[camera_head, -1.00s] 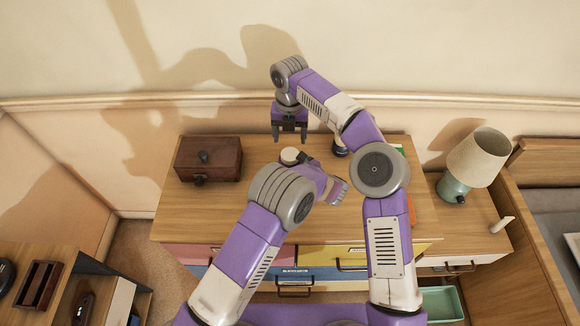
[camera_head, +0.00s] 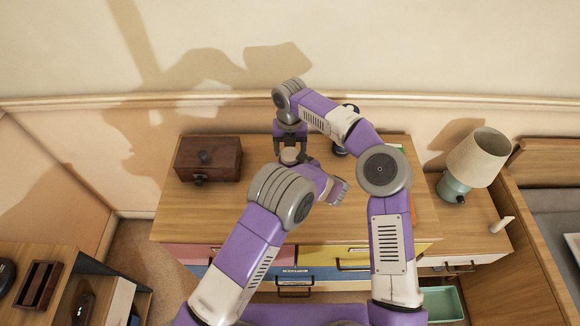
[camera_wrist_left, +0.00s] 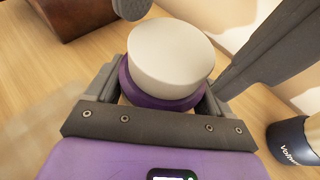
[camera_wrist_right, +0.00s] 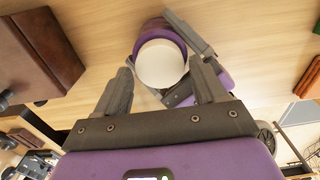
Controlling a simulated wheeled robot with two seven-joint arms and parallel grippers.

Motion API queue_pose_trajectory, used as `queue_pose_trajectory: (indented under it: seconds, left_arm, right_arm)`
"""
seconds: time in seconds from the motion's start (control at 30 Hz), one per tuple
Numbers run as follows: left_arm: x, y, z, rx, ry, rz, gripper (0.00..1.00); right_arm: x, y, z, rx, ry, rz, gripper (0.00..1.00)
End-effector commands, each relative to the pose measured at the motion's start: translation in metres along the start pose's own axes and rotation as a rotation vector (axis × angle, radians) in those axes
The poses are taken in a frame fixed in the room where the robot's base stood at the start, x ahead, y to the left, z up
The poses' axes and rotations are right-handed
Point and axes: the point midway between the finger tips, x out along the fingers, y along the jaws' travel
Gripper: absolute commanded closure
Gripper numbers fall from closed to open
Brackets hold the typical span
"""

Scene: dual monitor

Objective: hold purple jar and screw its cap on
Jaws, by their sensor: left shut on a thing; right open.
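The purple jar (camera_wrist_left: 176,100) with a pale cap (camera_wrist_left: 170,55) on its top shows in the left wrist view. My left gripper (camera_wrist_left: 165,100) is shut on the jar's body from the side. In the right wrist view the cap (camera_wrist_right: 160,64) is seen from above, with the purple jar (camera_wrist_right: 160,28) around and behind it. My right gripper (camera_wrist_right: 165,85) is open, its fingers pointing down to either side of the cap and apart from it. In the head view the right gripper (camera_head: 290,143) is just over the cap (camera_head: 290,156); my left arm hides the jar there.
A brown wooden box (camera_head: 208,158) stands to the left on the dresser top (camera_head: 190,217). A dark cup with lettering (camera_wrist_left: 292,142) stands to the right in the left wrist view. A lamp (camera_head: 475,162) is farther right.

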Motion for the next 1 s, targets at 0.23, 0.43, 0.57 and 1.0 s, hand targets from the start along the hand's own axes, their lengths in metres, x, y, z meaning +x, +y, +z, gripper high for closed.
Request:
queue_pose_trajectory:
  seconds: [0.23,0.43,0.57,1.0]
  left_arm:
    - [0.0,0.0,0.0,0.0,0.0,-0.001,1.0]
    - [0.0,0.0,0.0,0.0,0.0,-0.001,1.0]
    - [0.0,0.0,0.0,0.0,0.0,-0.001,1.0]
    - [0.0,0.0,0.0,0.0,0.0,-0.001,1.0]
  right_arm:
    - [0.018,0.0,0.0,0.001,0.0,0.001,0.3]
    - [0.018,0.0,0.0,0.001,0.0,0.001,0.3]
    - [0.018,0.0,0.0,0.001,0.0,0.001,0.39]
    - [0.018,0.0,0.0,0.0,0.0,0.001,0.14]
